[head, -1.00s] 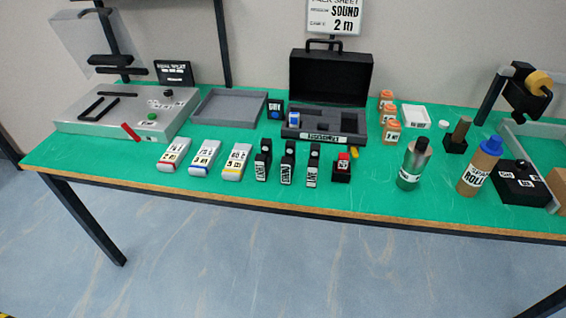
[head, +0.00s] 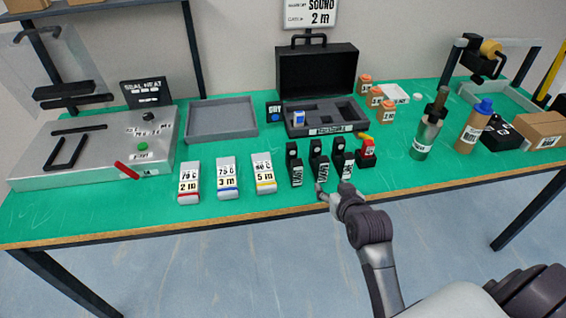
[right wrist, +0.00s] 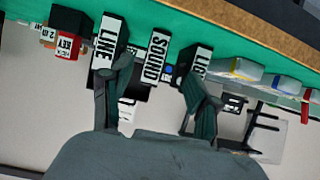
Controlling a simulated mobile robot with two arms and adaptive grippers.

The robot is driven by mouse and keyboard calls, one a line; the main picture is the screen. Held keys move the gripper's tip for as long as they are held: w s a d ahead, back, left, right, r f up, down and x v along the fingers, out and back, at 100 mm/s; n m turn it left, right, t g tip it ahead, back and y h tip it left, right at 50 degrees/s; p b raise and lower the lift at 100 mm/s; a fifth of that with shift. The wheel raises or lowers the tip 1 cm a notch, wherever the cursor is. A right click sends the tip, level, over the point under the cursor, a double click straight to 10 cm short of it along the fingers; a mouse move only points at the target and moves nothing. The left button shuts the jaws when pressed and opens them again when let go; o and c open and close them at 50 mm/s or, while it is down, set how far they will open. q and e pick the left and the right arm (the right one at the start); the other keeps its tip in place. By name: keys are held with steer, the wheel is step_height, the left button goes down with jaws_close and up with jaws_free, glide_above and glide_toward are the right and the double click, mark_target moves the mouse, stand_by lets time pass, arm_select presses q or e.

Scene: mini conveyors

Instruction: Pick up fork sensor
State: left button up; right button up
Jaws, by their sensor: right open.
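Three upright black sensors stand in a row at the front middle of the green table. In the right wrist view their labels read LIGHT (right wrist: 198,66), SOUND (right wrist: 157,58) and LINE (right wrist: 108,42). In the head view they show as a left sensor (head: 294,165), a middle one (head: 318,162) and a right one (head: 342,158). No label reads fork, so I cannot tell which is the fork sensor. My right gripper (head: 334,192) is open at the front of the row. In the right wrist view its fingers (right wrist: 158,82) straddle the SOUND sensor, with nothing visibly gripped.
A black case (head: 345,119) stands open behind the sensors, next to an empty grey tray (head: 222,134). A red-topped block (head: 367,150) stands close right. Several labelled white packs, including the 5 m pack (head: 264,173), stand left. Bottles stand farther right.

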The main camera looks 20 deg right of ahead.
mark_target(324, 168)
steer(key=shift+w+d+r+t, duration=0.15)
steer(key=shift+w+r, duration=0.25)
steer(key=shift+r, duration=0.2)
steer(key=shift+w+r+t, duration=0.15)
steer(key=shift+w+r, duration=0.2)
steer(key=shift+r, duration=0.2)
steer(key=x, duration=0.7)
steer(key=shift+d+f, duration=0.15)
steer(key=shift+d, duration=0.2)
steer(key=shift+w+f, duration=0.2)
steer(key=shift+w, duration=0.3)
steer(key=shift+w+d+f, duration=0.15)
steer(key=shift+w+f, duration=0.05)
steer(key=shift+w, duration=0.1)
steer(key=x, duration=0.4)
steer(key=shift+f, duration=0.2)
arm_select(q)
steer(key=shift+d+r, duration=0.15)
steer(key=shift+d, duration=0.2)
arm_select(e)
steer(key=shift+s, duration=0.1)
jaws_close()
